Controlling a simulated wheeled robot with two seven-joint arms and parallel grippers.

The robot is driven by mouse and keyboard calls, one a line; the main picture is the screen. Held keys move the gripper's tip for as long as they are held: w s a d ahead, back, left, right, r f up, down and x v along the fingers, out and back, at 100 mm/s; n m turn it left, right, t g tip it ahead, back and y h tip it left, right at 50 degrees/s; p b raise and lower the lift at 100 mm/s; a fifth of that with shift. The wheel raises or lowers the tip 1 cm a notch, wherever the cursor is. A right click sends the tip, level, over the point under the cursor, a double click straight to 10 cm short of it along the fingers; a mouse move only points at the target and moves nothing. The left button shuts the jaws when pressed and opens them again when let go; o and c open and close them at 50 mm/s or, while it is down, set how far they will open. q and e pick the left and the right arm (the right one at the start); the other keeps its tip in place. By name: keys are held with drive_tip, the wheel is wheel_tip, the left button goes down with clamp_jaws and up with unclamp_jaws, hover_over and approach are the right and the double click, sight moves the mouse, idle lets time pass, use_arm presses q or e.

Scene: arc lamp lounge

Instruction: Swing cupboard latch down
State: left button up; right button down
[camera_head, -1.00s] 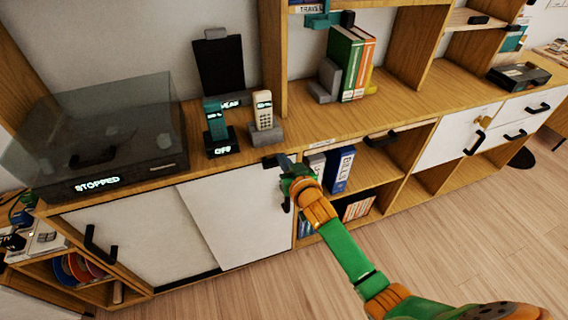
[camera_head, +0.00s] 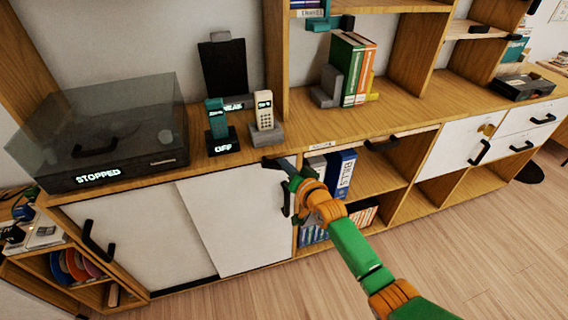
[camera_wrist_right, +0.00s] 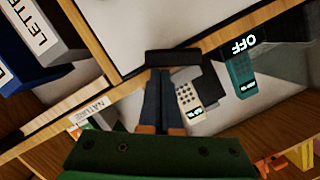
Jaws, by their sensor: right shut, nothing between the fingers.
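A short black latch bar (camera_head: 274,162) lies across the top edge of the white cupboard door (camera_head: 235,225), under the counter's front edge. It also shows in the right wrist view as a level black bar (camera_wrist_right: 172,57). My right gripper (camera_head: 287,166) is shut and empty at the right end of this bar. In the wrist view its two fingers (camera_wrist_right: 163,75) are together and reach the bar's edge. I cannot tell whether they touch it. A black door handle (camera_head: 286,198) is just below, partly behind my gripper. My left gripper is out of view.
A turntable (camera_head: 110,140) and two phones (camera_head: 264,118) stand on the counter (camera_head: 310,135) above. The wooden floor (camera_head: 470,250) is clear.

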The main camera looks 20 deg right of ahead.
drive_tip(key=shift+a+f+m+t+y+b, duration=0.35)
drive_tip(key=shift+f+m+b, duration=0.4)
drive_tip(key=shift+m+b, duration=0.95)
drive_tip(key=shift+a+f+m+t+y+b, duration=0.35)
drive_tip(key=shift+f+m+b, duration=0.45)
drive_tip(key=shift+m+b, duration=0.9)
drive_tip(key=shift+a+f+m+t+y+b, duration=0.3)
drive_tip(key=shift+f+m+b, duration=0.45)
drive_tip(key=shift+m+b, duration=0.95)
